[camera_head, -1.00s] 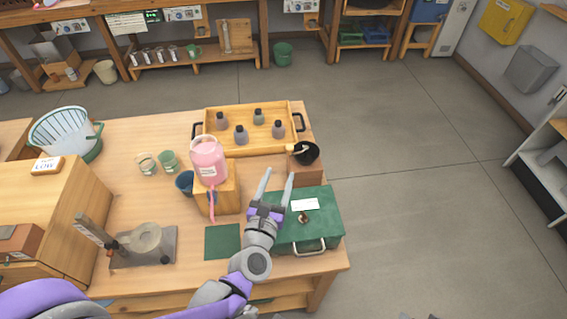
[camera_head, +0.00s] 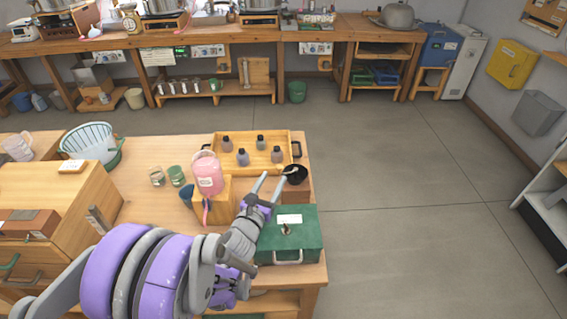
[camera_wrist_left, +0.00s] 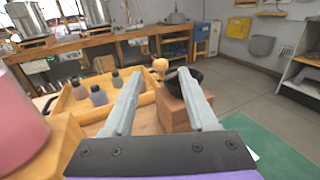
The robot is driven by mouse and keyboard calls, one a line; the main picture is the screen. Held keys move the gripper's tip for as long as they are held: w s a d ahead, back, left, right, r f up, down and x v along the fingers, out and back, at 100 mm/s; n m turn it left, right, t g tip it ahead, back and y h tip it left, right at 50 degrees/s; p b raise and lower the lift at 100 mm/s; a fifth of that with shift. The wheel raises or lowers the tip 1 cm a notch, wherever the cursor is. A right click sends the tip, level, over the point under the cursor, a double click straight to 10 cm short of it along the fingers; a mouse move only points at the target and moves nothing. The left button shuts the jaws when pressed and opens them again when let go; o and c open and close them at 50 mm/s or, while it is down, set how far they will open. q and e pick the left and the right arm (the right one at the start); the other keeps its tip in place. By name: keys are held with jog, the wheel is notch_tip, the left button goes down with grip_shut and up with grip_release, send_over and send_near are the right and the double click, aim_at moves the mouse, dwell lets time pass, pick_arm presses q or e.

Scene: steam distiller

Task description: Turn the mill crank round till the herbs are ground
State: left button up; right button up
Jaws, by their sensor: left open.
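The mill (camera_head: 297,185) is a small wooden block with a black bowl on top, at the right edge of the table. In the left wrist view the mill (camera_wrist_left: 173,113) stands just beyond my fingers, and its pale wooden crank knob (camera_wrist_left: 160,65) shows left of the bowl (camera_wrist_left: 186,76). My left gripper (camera_head: 277,176) is open and empty, its fingers pointing at the mill. In the wrist view the knob appears between the fingertips (camera_wrist_left: 159,74), seemingly farther off; contact cannot be told. The herbs are not visible. My right gripper is out of view.
A wooden tray (camera_head: 216,149) with several small bottles lies behind the gripper. A pink jar (camera_head: 208,177) on a wooden stand is close on the left. A green box (camera_head: 300,240) with a handle sits in front of the mill. Open floor lies right of the table.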

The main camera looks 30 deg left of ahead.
pick_arm(q)
jog(key=w, duration=0.3)
jog(key=w+a, duration=0.1)
jog(key=w, duration=0.5)
jog(key=shift+w+a+p, duration=0.1)
jog(key=shift+a+p, duration=0.05)
jog(key=shift+p, duration=0.25)
jog(key=shift+c, duration=0.2)
grip_shut()
